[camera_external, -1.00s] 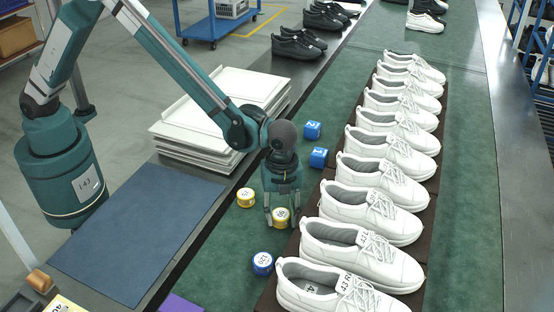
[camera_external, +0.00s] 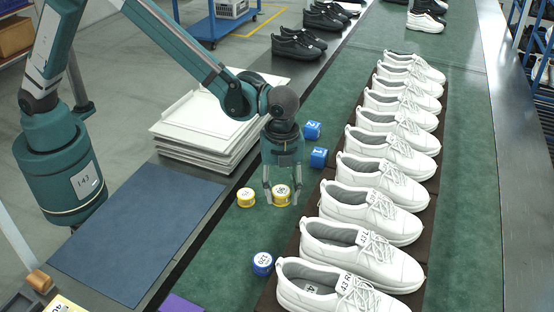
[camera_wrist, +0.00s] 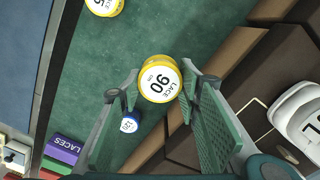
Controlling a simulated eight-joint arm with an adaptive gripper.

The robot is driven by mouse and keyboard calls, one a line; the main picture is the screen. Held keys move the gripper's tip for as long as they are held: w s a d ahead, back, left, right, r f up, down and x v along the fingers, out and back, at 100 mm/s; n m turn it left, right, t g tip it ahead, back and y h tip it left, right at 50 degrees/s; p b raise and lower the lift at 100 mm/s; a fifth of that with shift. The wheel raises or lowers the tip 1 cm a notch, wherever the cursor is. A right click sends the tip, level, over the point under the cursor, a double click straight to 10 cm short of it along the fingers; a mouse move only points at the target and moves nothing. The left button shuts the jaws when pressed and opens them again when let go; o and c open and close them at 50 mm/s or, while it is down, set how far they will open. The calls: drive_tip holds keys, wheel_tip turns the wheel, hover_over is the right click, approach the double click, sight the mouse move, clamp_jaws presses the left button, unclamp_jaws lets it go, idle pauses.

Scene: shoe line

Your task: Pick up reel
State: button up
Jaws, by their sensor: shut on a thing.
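My gripper (camera_external: 281,195) is shut on a yellow reel (camera_wrist: 160,79) with a white top that reads LACE 90. The reel sits between the two fingertips and appears raised a little above the green belt. A second yellow reel (camera_external: 246,197) stands to its left in the external view; it also shows at the top of the wrist view (camera_wrist: 103,6). A blue reel (camera_external: 263,264) stands nearer the front; in the wrist view (camera_wrist: 128,124) it is partly seen past my left finger.
A row of white shoes (camera_external: 372,211) stands on a dark rack close to the right. White trays (camera_external: 205,125) are stacked at the left, near a bare blue mat (camera_external: 140,235).

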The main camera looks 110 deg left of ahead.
drive_tip(key=shift+r, duration=0.2)
idle(0.6)
hover_over(226, 232)
drive_tip(key=shift+r+p, duration=0.1)
drive_tip(key=shift+p, duration=0.2)
idle(0.3)
drive_tip(key=shift+f+b, duration=0.5)
drive_tip(key=shift+f, duration=2.65)
drive_tip(key=shift+f+b, duration=0.35)
drive_tip(key=shift+f, duration=1.5)
drive_tip(key=shift+f, duration=0.2)
